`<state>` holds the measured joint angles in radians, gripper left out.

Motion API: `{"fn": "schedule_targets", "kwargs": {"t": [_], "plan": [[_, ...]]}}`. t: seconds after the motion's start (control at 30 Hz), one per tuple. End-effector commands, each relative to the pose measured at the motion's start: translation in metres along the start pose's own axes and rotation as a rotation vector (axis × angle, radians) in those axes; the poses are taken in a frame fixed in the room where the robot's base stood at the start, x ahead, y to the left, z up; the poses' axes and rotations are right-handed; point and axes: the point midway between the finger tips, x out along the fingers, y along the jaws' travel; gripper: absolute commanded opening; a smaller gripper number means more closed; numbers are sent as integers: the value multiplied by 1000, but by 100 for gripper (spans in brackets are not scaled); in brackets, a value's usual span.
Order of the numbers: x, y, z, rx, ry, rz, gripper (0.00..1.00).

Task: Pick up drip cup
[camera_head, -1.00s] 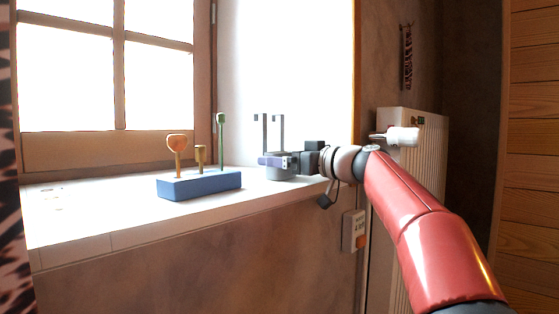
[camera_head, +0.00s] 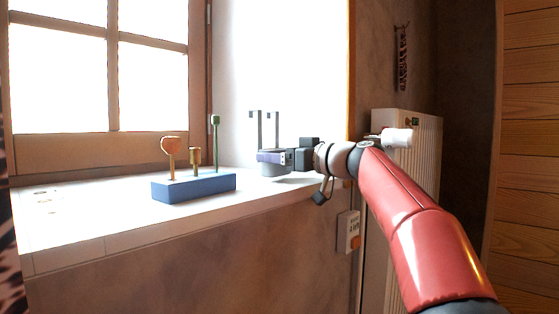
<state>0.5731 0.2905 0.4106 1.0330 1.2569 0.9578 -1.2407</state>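My gripper (camera_head: 265,113) is over the right end of the window sill, at the end of my red and grey arm. Its two thin grey prongs point up, stand apart, and have nothing visible between them. Below them is a purple and grey body with a short grey cylinder at its underside. I cannot tell whether that cylinder is part of my wrist or a separate cup behind it. I see no other thing that I can clearly name as the drip cup.
A blue block with wooden and green pegs (camera_head: 194,188) stands on the white sill (camera_head: 100,225), left of my gripper. A white radiator (camera_head: 425,150) with a white valve knob (camera_head: 397,137) is on the right. A small wall box (camera_head: 348,232) is below the sill.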

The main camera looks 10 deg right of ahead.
Motion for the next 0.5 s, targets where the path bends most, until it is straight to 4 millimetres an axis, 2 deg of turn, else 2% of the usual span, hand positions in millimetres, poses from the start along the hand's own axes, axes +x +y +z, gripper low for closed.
{"fn": "schedule_targets", "kwargs": {"t": [0.17, 0.5], "plan": [[1, 0, -37, -3, 3, -2, 56], [1, 0, -143, -2, 3, -1, 56]]}}
